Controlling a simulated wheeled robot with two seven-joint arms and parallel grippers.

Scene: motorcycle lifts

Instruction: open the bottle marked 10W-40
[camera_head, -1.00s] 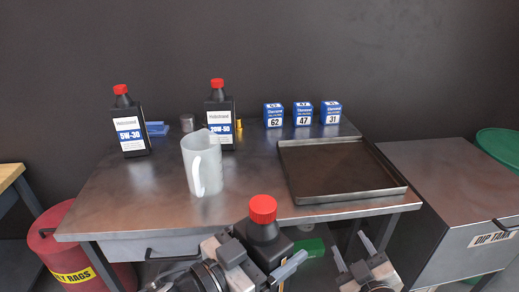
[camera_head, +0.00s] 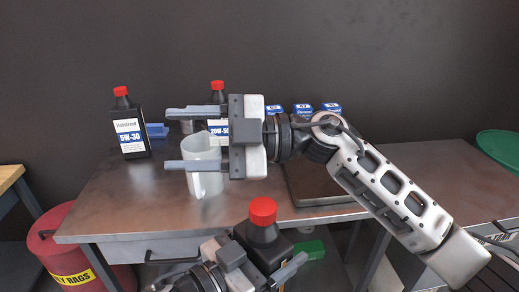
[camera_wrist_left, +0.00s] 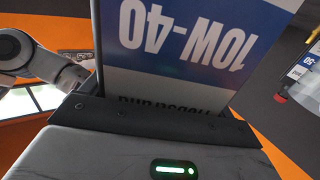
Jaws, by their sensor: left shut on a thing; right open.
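The steel table (camera_head: 120,205) holds a 5W-30 bottle (camera_head: 129,125) at the left and blue boxes (camera_head: 303,108) behind. A tray (camera_head: 310,190) is partly hidden by my right arm. A red bin (camera_head: 75,240) stands front left. A green thing (camera_head: 309,250) shows beside the held bottle.

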